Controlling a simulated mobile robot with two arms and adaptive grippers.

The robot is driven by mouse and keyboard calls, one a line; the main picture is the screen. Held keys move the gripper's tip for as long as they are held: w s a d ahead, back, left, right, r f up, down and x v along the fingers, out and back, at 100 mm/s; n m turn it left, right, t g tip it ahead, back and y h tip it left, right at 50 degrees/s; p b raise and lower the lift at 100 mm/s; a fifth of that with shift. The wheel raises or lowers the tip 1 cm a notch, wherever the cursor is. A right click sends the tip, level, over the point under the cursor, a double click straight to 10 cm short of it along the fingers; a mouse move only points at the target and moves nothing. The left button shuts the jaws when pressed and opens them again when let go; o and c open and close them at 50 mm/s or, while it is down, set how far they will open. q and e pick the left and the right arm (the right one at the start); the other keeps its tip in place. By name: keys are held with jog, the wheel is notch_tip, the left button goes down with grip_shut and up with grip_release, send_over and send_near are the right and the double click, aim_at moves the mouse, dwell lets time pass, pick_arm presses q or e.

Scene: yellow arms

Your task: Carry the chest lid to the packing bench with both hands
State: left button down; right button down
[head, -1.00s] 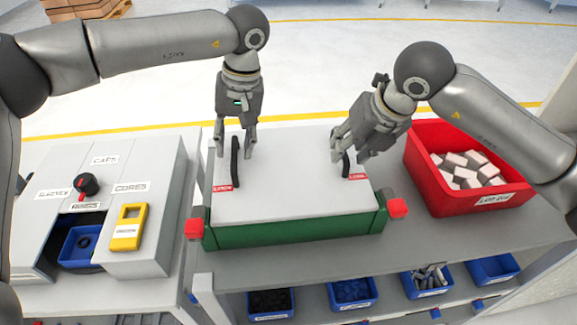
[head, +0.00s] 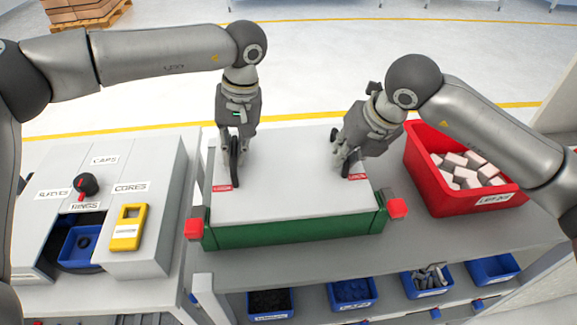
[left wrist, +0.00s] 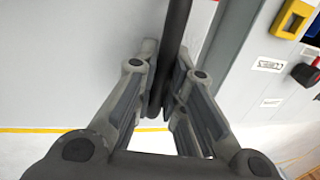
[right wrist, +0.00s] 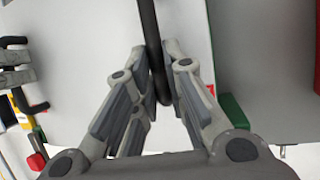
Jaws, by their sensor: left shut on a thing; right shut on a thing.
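The chest lid (head: 290,190) is a flat light-grey panel lying on the green chest (head: 300,230), which stands on a grey bench. It has a black handle near each end, with a red label beside each. My left gripper (head: 235,150) is shut on the left handle (left wrist: 176,30), which stands between its fingers in the left wrist view. My right gripper (head: 347,155) is shut on the right handle (right wrist: 152,40), which shows between its fingers in the right wrist view. The lid looks level and resting on the chest. Red blocks (head: 194,229) sit at the chest's front corners.
A red bin (head: 440,195) of pale blocks stands close to the right of the chest. A grey sorting unit (head: 150,215) with a yellow piece (head: 129,227) stands to the left. Several blue bins (head: 352,294) sit on the shelf below.

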pick_arm(q)
jog(key=shift+r, duration=0.15)
pick_arm(e)
jog(key=shift+r, duration=0.15)
